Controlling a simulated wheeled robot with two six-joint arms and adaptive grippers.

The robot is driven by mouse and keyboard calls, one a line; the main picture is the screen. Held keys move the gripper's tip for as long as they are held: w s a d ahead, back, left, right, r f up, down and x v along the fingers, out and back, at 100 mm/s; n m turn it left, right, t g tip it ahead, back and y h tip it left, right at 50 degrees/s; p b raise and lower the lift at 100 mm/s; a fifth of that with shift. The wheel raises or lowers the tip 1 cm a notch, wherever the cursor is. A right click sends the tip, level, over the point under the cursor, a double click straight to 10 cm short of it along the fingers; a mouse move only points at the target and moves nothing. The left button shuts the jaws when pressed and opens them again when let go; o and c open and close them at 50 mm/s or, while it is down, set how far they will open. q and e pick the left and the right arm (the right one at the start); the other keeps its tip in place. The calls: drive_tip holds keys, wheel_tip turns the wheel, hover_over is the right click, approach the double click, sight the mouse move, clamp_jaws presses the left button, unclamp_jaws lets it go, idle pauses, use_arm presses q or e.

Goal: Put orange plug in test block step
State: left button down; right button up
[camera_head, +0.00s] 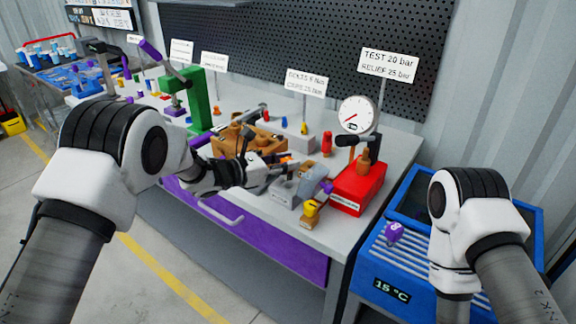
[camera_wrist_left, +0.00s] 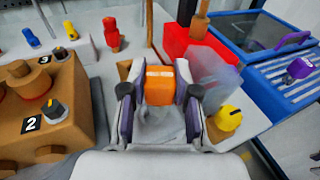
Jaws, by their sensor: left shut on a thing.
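My left gripper (camera_head: 282,166) is shut on the orange plug (camera_wrist_left: 160,84), which sits between its two fingers in the left wrist view. In the head view the plug shows only as a small orange patch (camera_head: 286,158) at the fingertips. A grey block (camera_head: 284,190) with a clear box-like part (camera_head: 312,180) stands just right of the gripper; I take it for the test block. The clear part shows right of the plug in the wrist view (camera_wrist_left: 216,75). I cannot tell whether the plug touches the block. My right gripper is out of view.
A red test pump (camera_head: 358,190) with a gauge (camera_head: 357,115) stands to the right. A yellow-topped piece (camera_head: 310,209) is at the front edge. A brown pump block (camera_head: 230,142) lies left. A blue cooler (camera_head: 408,272) stands beyond the table's right end.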

use_arm(q)
drive_tip(key=shift+w+d, duration=0.25)
drive_tip(key=shift+w, duration=0.35)
drive_tip(key=shift+w+f, duration=0.15)
drive_tip(key=shift+f, duration=0.15)
wheel_tip(320, 180, down, 3)
drive_tip(key=shift+r+p, duration=0.2)
drive_tip(key=shift+p, duration=0.4)
drive_tip(key=shift+f, duration=0.25)
drive_tip(key=shift+f+b, duration=0.1)
drive_tip(key=shift+b, duration=0.2)
drive_tip(key=c, duration=0.9)
unclamp_jaws()
drive_tip(key=shift+o, duration=0.2)
